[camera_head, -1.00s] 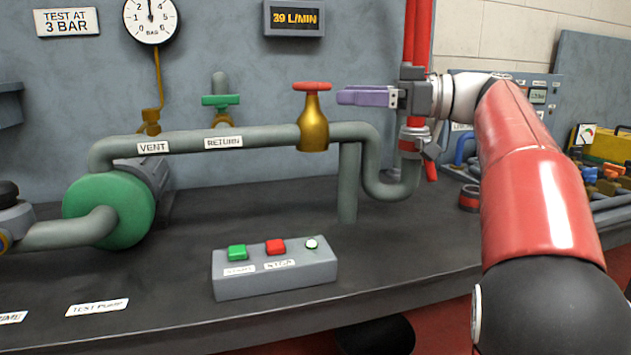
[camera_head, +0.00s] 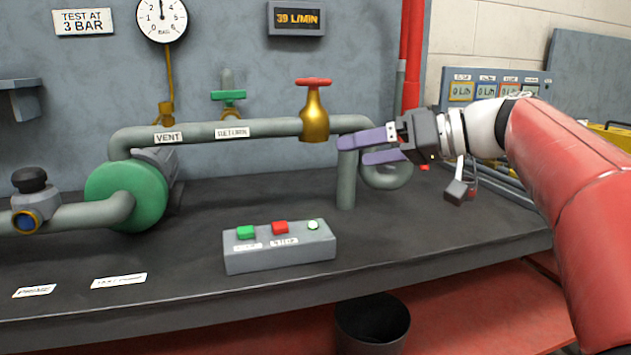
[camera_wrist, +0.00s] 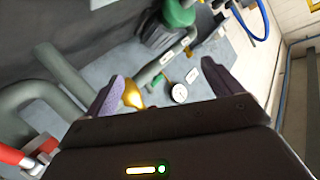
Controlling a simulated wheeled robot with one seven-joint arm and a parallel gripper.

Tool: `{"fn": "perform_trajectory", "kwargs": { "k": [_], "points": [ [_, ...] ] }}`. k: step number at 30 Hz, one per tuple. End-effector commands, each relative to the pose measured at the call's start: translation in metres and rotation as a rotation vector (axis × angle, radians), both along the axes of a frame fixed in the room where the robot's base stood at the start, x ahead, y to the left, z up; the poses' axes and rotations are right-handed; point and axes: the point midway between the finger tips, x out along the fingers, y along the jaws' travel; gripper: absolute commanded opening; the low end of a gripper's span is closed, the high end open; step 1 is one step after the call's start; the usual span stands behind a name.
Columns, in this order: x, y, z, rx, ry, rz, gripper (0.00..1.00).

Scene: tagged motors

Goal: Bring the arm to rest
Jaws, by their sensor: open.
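My gripper (camera_head: 372,147) is at the right of the head view, its two purple fingers apart with nothing between them. It points left, in front of the grey pipe's right-hand bend. The brass valve with a red handle (camera_head: 314,118) stands on the pipe to the upper left of the fingers. In the wrist view both purple fingers show apart, and the brass valve (camera_wrist: 134,96) appears near the left finger. My red arm reaches in from the right edge.
A control box (camera_head: 280,247) with green and red buttons sits on the dark bench (camera_head: 190,285). A green pump (camera_head: 128,195) and grey pipe (camera_head: 260,129) stand behind it. A red vertical pipe (camera_head: 411,60) rises behind my gripper. A black bin (camera_head: 372,325) stands below the bench.

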Motion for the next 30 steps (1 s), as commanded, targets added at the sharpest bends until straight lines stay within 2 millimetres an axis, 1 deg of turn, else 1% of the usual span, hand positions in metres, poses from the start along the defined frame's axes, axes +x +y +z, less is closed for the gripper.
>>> {"fn": "perform_trajectory", "kwargs": {
  "k": [1, 2, 5, 6, 8, 9, 11, 12, 15, 18, 21, 24, 30],
  "points": [
    [-0.012, 0.000, -0.013, -0.025, 0.059, -0.033, 0.91],
    [-0.019, -0.001, -0.024, -0.043, 0.101, -0.057, 0.91],
    [-0.049, -0.002, -0.068, -0.133, 0.252, -0.157, 0.91],
    [-0.065, -0.004, -0.090, -0.183, 0.314, -0.209, 0.91],
    [-0.092, -0.009, -0.127, -0.272, 0.398, -0.297, 0.91],
    [-0.109, -0.013, -0.152, -0.335, 0.443, -0.360, 0.91],
    [-0.135, -0.022, -0.188, -0.429, 0.486, -0.454, 0.91],
    [-0.150, -0.029, -0.209, -0.490, 0.501, -0.514, 0.91],
    [-0.180, -0.046, -0.252, -0.616, 0.501, -0.646, 0.91],
    [-0.199, -0.060, -0.279, -0.701, 0.477, -0.737, 0.91],
    [-0.209, -0.069, -0.293, -0.746, 0.454, -0.787, 0.91],
    [-0.211, -0.072, -0.298, -0.761, 0.446, -0.804, 0.91],
    [-0.211, -0.072, -0.298, -0.761, 0.447, -0.804, 0.91]
  ]
}}
